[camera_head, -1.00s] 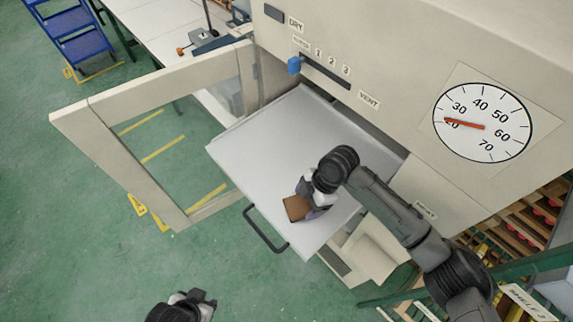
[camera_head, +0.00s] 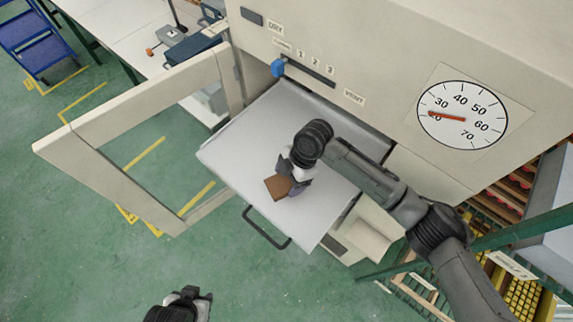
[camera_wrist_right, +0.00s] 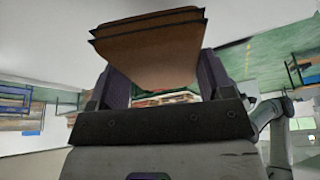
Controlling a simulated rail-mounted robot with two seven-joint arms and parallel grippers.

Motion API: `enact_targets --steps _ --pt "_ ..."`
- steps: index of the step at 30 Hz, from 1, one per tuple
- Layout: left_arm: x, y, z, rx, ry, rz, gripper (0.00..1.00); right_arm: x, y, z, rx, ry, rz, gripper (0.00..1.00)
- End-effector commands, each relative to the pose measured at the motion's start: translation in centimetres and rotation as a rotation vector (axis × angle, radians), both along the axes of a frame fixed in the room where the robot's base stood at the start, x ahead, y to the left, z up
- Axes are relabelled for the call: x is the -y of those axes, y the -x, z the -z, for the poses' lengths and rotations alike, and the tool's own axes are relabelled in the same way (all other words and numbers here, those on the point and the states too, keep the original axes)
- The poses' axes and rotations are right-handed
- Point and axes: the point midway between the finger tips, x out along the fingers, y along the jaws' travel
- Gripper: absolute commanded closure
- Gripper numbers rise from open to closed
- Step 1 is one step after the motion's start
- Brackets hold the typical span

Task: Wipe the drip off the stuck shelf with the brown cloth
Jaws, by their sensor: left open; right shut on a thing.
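The pulled-out pale shelf (camera_head: 232,148) sticks out of the front of a beige cabinet. My right gripper (camera_head: 292,180) is shut on the brown cloth (camera_head: 277,187) over the middle of the shelf. The cloth appears to lie on or just above the surface; I cannot tell if it touches. In the right wrist view the folded cloth (camera_wrist_right: 150,50) is held between the two fingers. No drip is visible; the cloth and gripper cover part of the shelf. My left gripper (camera_head: 197,295) is open and empty at the bottom of the head view, away from the shelf.
The cabinet's glazed door (camera_head: 130,185) stands open on the left. A dark handle (camera_head: 265,230) sits on the shelf's front edge. The green floor ahead of the shelf is clear.

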Motion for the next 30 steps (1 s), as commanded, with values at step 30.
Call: enact_targets --steps 30 --pt "-0.1 0.0 -3.9 0.001 -0.002 -0.001 0.57 0.5 0.0 -4.2 0.0 -0.001 0.01 0.45"
